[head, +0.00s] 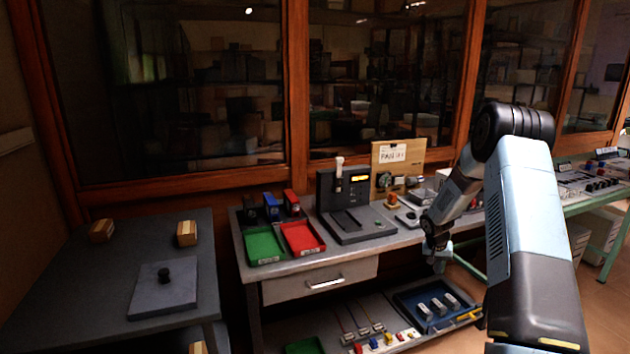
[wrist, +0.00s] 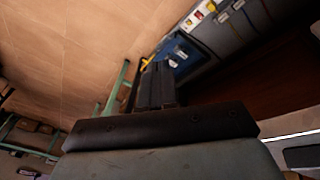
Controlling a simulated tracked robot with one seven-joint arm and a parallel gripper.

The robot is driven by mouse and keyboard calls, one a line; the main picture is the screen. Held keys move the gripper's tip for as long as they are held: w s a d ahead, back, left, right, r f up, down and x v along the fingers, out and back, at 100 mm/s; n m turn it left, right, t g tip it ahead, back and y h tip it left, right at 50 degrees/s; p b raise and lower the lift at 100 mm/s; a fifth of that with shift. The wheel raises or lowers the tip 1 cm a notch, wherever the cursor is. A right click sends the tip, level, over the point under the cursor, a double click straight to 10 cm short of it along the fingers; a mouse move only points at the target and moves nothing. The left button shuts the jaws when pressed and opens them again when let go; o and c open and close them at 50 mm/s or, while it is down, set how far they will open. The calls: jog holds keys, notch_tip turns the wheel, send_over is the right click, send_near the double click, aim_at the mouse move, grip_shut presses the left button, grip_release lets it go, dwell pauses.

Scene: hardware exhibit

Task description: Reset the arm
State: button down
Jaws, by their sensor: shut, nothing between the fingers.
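My arm reaches up from the lower right in the head view and bends down at its elbow. My gripper (head: 439,258) points down in front of the workbench's (head: 345,262) right part, apart from the things on it. In the wrist view my gripper (wrist: 157,66) is shut, its dark fingers side by side with nothing between them. Beyond the fingertips the wrist view shows the floor and the lower shelf's blue tray (wrist: 183,52), tilted in the picture.
A green tray (head: 265,246), a red tray (head: 302,238) and a dark device (head: 352,222) stand on the workbench. A blue tray (head: 408,297) lies on the shelf below. A dark side table (head: 110,290) holds wooden blocks. Open floor (wrist: 75,50) shows in the wrist view.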

jog(key=s+a+r+n+t, duration=0.1)
jog(key=s+a+r, duration=0.4)
jog(key=r, duration=0.6)
jog(key=s+a+r, duration=0.2)
jog(key=s+r, duration=0.5)
jog(key=r, duration=0.4)
jog(key=s+a+r+n+t, duration=0.1)
jog(key=s+a+r, duration=0.35)
jog(key=r, duration=0.65)
jog(key=s+a+r+n+y, duration=0.1)
jog(key=s+a+r, duration=0.1)
jog(key=s, duration=0.8)
jog(key=s+a+r+t, duration=0.1)
jog(key=s+a+r, duration=0.1)
jog(key=s, duration=0.7)
jog(key=s+a+r+n+t+y, duration=0.1)
jog(key=s+a+r, duration=0.2)
jog(key=s, duration=0.7)
jog(key=shift+s+a+n+y, duration=0.3)
jog(key=shift+s+a, duration=0.05)
jog(key=shift+a, duration=0.3)
